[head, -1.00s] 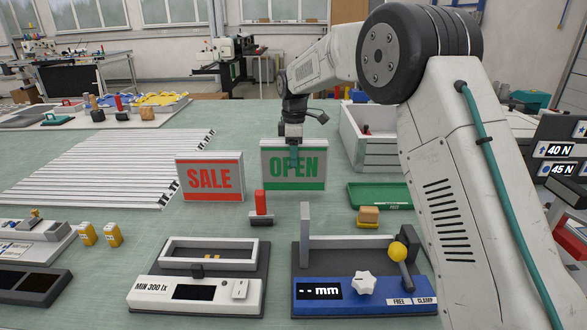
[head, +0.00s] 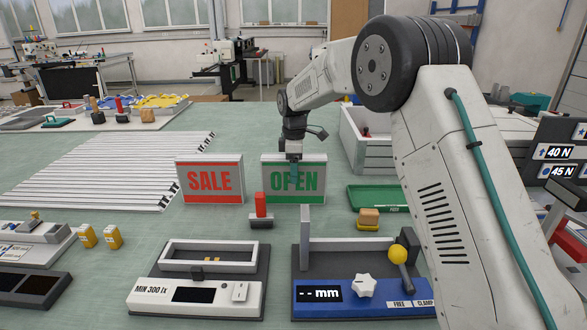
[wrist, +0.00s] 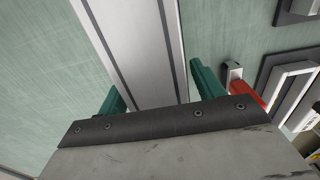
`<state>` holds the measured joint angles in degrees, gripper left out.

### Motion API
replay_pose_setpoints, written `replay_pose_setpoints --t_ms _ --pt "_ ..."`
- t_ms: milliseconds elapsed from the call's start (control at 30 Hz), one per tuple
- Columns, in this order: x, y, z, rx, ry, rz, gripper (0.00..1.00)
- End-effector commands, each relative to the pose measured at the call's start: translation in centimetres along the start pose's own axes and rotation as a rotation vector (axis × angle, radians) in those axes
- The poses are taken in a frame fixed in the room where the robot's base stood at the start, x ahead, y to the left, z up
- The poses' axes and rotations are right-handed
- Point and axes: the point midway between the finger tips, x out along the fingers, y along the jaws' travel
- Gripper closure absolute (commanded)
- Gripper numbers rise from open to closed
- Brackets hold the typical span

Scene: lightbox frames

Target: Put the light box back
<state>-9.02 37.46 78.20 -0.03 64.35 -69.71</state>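The light box (head: 293,178) is a white panel with green OPEN lettering and a green lower band. It is upright, right of the SALE light box (head: 209,180), with its lower edge about level with that one's. I cannot tell whether it touches the table. My gripper (head: 294,172) is on it from above, a finger on its front face. In the wrist view, the teal fingers (wrist: 160,85) lie on either side of the box (wrist: 133,45), shut on it, with little or no gap. The fingertip contact is partly hidden by the wrist bracket.
In front stand a red-handled block (head: 261,208), a white light-meter station (head: 195,296) and a blue mm gauge (head: 345,297) with an upright post (head: 305,222). A green tray (head: 378,198) and grey crate (head: 366,150) are right. White rails (head: 110,170) lie left.

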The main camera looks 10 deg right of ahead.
Motion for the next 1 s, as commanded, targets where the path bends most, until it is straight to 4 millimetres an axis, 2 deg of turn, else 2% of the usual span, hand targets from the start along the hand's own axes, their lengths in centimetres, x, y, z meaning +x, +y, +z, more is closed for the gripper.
replay_pose_setpoints --t_ms 133,267,500,700,833,1000 --pt "-0.3 0.0 0.0 0.0 0.0 0.001 0.33" --pt "-1.9 0.1 0.0 0.0 0.001 0.003 0.33" --pt "-7.0 0.1 0.0 0.0 0.002 0.004 0.33" --pt "-10.6 0.0 0.0 0.0 0.001 0.003 0.33" --pt "-11.9 0.0 0.0 0.0 0.001 0.002 0.33" --pt "-12.4 0.0 0.0 0.0 0.0 0.0 0.33"
